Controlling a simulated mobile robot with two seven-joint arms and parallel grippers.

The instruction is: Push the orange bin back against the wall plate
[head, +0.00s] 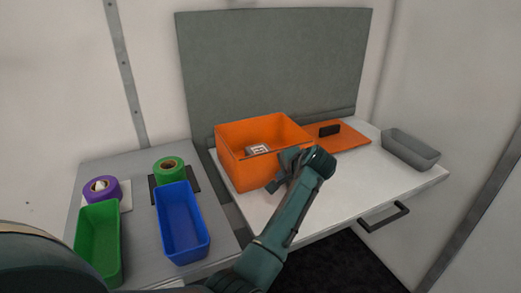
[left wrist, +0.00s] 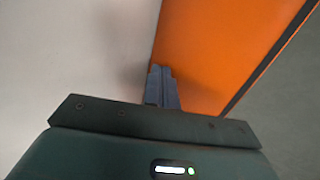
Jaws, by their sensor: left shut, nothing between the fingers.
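The orange bin (head: 240,174) stands upright on the white worktop, in front of the grey-green wall plate (head: 275,65). A small pale item with a dark pattern lies inside it. I cannot tell whether its back touches the plate. My left gripper (head: 280,180) is at the bin's front right side, shut and empty. In the left wrist view the shut fingers (left wrist: 162,72) point at the bin's orange wall (left wrist: 220,45) and look close to it or touching; contact is unclear. My right gripper is not in view.
An orange lid (head: 350,139) with a black handle lies right of the bin, and a grey tray (head: 410,150) stands beyond it. Green (head: 98,245) and blue (head: 182,225) bins and tape rolls (head: 168,168) stand left. The worktop front (head: 365,185) is clear.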

